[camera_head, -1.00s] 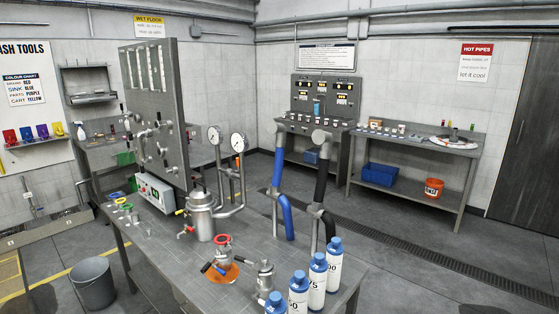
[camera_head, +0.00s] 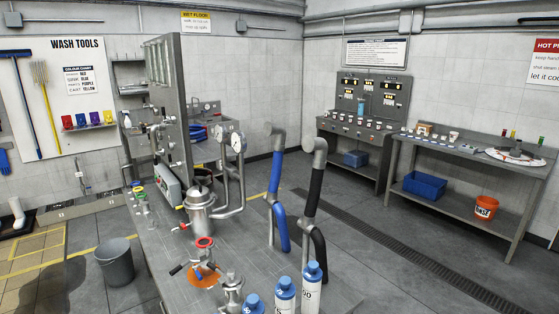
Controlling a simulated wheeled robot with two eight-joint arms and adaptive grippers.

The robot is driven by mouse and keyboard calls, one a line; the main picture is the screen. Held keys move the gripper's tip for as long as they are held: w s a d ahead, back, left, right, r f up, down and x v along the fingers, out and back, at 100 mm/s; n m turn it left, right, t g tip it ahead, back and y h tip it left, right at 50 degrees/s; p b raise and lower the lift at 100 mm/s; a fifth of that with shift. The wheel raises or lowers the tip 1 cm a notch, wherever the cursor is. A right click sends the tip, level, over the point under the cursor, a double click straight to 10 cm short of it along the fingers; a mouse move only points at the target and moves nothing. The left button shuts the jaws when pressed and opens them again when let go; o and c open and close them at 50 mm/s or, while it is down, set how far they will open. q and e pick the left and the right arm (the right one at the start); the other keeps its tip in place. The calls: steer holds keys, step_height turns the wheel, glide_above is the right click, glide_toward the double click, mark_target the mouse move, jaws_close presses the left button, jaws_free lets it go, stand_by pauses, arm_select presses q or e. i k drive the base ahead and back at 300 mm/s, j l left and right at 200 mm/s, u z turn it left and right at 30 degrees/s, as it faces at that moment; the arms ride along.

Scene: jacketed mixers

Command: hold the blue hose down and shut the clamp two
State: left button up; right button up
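A blue hose (camera_head: 281,228) hangs on a grey standpipe in the middle of the view, beyond the table. A black hose (camera_head: 316,200) hangs on a second standpipe to its right. A metal jacketed vessel (camera_head: 201,218) stands on the grey table, with pipes rising to two round gauges (camera_head: 239,142). A smaller fitting with a red ring (camera_head: 205,243) sits on an orange disc in front of it. I cannot tell which part is clamp two. Neither of my grippers is in view.
Blue-capped bottles (camera_head: 285,296) stand at the table's near edge. A grey bucket (camera_head: 115,262) is on the floor at left. A tall grey panel (camera_head: 166,95) rises behind the vessel. A side bench (camera_head: 455,157) and an orange bucket (camera_head: 486,209) are at right. Floor between is clear.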

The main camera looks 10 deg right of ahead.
mark_target(270, 128)
steer(key=i+l, duration=0.1)
steer(key=l, duration=0.4)
steer(key=i+l+u, duration=0.15)
steer(key=l, duration=0.4)
steer(key=i+l, duration=0.1)
steer(key=l, duration=0.4)
steer(key=l+u, duration=0.15)
steer(key=l, duration=0.4)
steer(key=i+l+z, duration=0.1)
steer(key=l, duration=0.2)
